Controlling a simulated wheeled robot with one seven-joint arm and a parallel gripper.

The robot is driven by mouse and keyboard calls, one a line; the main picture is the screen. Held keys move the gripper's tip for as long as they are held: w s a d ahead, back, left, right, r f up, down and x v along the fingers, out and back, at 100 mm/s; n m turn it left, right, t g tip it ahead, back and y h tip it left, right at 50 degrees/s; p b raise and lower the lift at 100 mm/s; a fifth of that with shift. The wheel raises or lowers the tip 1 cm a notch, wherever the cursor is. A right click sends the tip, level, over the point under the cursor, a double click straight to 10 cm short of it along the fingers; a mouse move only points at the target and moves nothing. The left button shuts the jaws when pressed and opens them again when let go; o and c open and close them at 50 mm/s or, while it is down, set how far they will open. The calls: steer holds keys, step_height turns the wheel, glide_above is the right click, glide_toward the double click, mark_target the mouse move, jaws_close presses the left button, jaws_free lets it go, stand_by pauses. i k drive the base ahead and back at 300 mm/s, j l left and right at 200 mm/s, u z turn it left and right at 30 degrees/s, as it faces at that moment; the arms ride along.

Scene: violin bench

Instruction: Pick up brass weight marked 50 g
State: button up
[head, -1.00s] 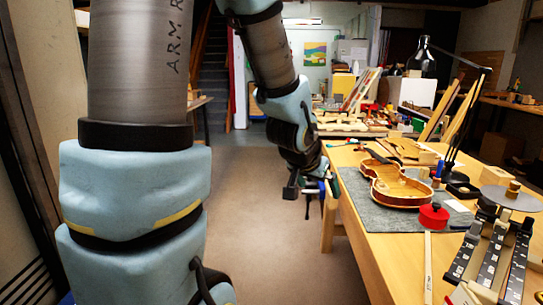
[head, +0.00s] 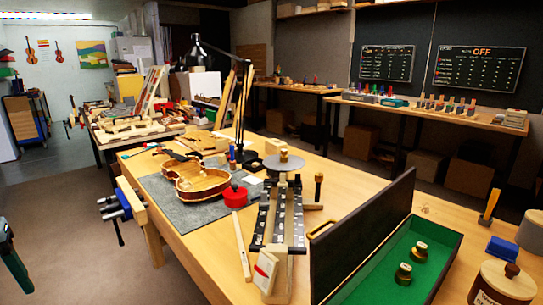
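Two short brass weights stand upright on the green lining of an open black case at the front right. One brass weight (head: 403,273) is nearer and the other brass weight (head: 419,252) is just behind it to the right. Both have pale labelled tops, too small to read, so I cannot tell which is marked 50 g. Another small brass piece (head: 284,155) sits on the round plate of a balance. My gripper is not recognisable in view; a dark teal part at the left edge may belong to my arm.
The case's raised black lid (head: 362,240) stands left of the weights. The balance (head: 279,215) is left of that, with a red-lidded jar (head: 235,195) and violin body (head: 200,180) beyond. A blue block (head: 502,250) and labelled jar (head: 503,285) are to the right.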

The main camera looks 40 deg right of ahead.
mark_target(284, 158)
steer(key=i+z, duration=0.2)
steer(key=i, duration=0.25)
steer(key=i+j+z, duration=0.2)
steer(key=i, duration=0.3)
steer(key=z, duration=1.15)
